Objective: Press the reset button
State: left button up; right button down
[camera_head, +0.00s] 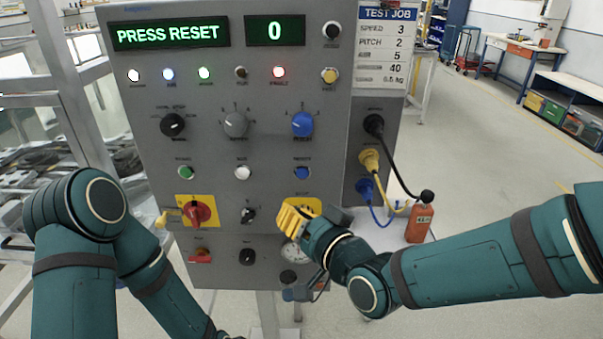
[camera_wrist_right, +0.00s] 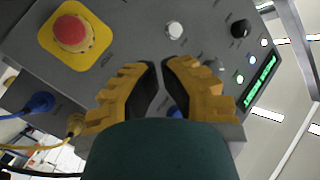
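The blue reset button (camera_head: 302,172) sits at the right end of a row of three buttons on the grey control panel (camera_head: 215,95). It also shows in the right wrist view, partly hidden between my fingers (camera_wrist_right: 175,113). The display (camera_head: 168,33) reads "PRESS RESET". My right gripper (camera_head: 292,214) is below the blue button, in front of the yellow stop plate. Its yellow fingertips, also in the right wrist view (camera_wrist_right: 160,64), are drawn nearly together with only a narrow gap, holding nothing. Whether they touch the panel cannot be told. My left gripper is out of view.
The red emergency stop (camera_wrist_right: 72,32) on its yellow plate is close to the right gripper. A white button (camera_head: 243,172) and green button (camera_head: 185,172) share the row. Cables (camera_head: 376,165) plug in at the panel's right side. An orange bottle-like object (camera_head: 420,220) stands right.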

aim_at(302, 173)
jog(key=shift+s+a+r+y, duration=0.15)
jog(key=shift+r+y, duration=0.15)
jog(key=shift+r, duration=0.2)
jog(key=shift+w+p, duration=0.65)
jog(key=shift+w, duration=3.8)
jog(key=shift+w+f, duration=0.1)
jog(key=shift+w, duration=0.05)
jog(key=shift+w, duration=0.25)
